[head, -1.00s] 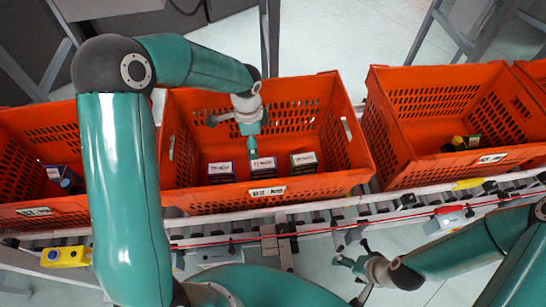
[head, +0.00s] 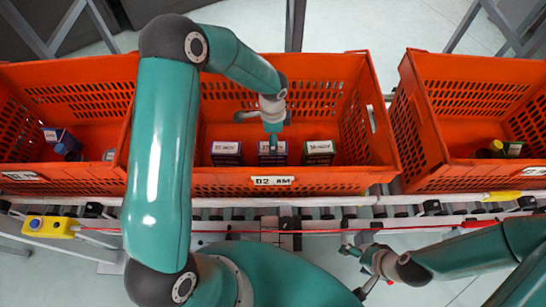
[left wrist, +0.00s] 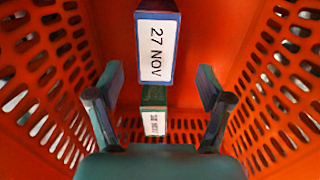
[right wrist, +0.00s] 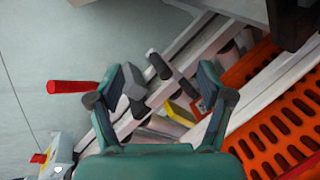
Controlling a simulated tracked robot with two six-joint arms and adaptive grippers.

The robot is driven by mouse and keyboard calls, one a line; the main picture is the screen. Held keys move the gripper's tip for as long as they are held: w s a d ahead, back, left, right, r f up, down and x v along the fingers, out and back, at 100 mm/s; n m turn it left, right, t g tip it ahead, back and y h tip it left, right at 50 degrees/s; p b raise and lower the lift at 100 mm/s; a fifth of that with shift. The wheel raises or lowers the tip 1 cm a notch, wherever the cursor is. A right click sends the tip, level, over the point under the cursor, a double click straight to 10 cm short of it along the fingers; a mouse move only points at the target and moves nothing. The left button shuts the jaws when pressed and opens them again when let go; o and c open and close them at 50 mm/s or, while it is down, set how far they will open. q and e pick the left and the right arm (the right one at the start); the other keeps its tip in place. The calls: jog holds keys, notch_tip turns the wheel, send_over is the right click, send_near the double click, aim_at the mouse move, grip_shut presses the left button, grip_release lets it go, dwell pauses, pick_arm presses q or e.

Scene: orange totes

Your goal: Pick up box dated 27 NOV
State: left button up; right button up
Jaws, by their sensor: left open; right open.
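A box labelled 27 NOV (left wrist: 157,45) shows in the left wrist view, ahead of my left gripper (left wrist: 158,100). A green-edged box (left wrist: 153,118) with a label too small to read lies farther off between the fingers. In the head view the middle orange tote (head: 345,180) holds a row of three boxes: a left one (head: 226,153), a middle one (head: 266,158) and a green one (head: 318,153). Their dates are unreadable there. My left gripper (head: 272,136) is open and empty above the middle box, partly covering it. My right gripper (head: 354,268) is open and empty outside the totes.
A left tote (head: 60,180) and a right tote (head: 480,175) flank the middle one, with a few items inside. A roller conveyor rail (head: 300,201) runs along the front. The right wrist view shows a red handle (right wrist: 72,87) and a tote wall (right wrist: 280,125).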

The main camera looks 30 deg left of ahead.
aim_at(273, 157)
pick_arm(q)
jog(key=f, duration=0.8)
jog(key=shift+s+f, duration=0.25)
jog(key=c, duration=1.5)
jog(key=shift+r, duration=0.25)
